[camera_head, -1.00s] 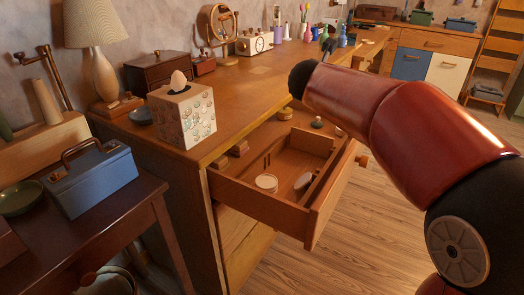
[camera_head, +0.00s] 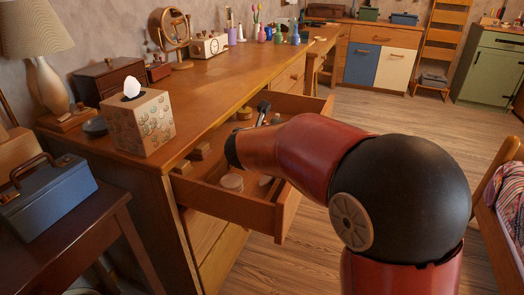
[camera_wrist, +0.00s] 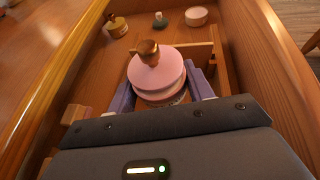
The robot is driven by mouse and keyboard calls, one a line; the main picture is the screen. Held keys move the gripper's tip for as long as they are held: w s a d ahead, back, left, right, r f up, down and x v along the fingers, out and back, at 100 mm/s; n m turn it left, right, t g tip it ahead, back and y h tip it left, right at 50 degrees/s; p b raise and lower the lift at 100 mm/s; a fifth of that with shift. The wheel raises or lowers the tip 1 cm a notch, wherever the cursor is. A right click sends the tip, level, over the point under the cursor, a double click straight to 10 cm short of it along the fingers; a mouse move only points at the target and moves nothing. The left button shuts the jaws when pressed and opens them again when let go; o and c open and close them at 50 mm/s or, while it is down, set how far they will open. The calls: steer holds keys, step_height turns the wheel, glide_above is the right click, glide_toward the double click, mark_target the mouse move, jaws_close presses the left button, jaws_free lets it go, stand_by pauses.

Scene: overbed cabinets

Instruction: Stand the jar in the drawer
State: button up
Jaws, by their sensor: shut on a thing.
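The jar (camera_wrist: 156,70) has a pink lid with a gold-brown knob and a pale body. In the wrist view it stands roughly upright between the fingers of my gripper (camera_wrist: 162,92), which is shut on it. The open drawer (camera_head: 232,207) is wooden and divided inside; its side wall also shows in the wrist view (camera_wrist: 283,75). The jar appears over or within the drawer; whether its base touches the floor is hidden by my gripper. In the head view my arm covers part of the drawer, and the jar cannot be made out.
The drawer holds a round pale tin (camera_head: 231,182), wooden blocks (camera_head: 200,151) and a yellowish round container (camera_head: 244,113). In the wrist view, a small dark green item (camera_wrist: 160,20) and a pink-white tin (camera_wrist: 196,15) lie beyond the jar. A tissue box (camera_head: 139,122) stands on the dresser top.

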steer(key=shift+f+b, duration=0.5)
steer(key=shift+f, duration=1.75)
steer(key=shift+f+b, duration=0.35)
steer(key=shift+b, duration=0.15)
steer(key=shift+f+b, duration=0.3)
steer(key=shift+b, duration=0.05)
steer(key=o, duration=1.2)
steer(key=shift+f, duration=0.1)
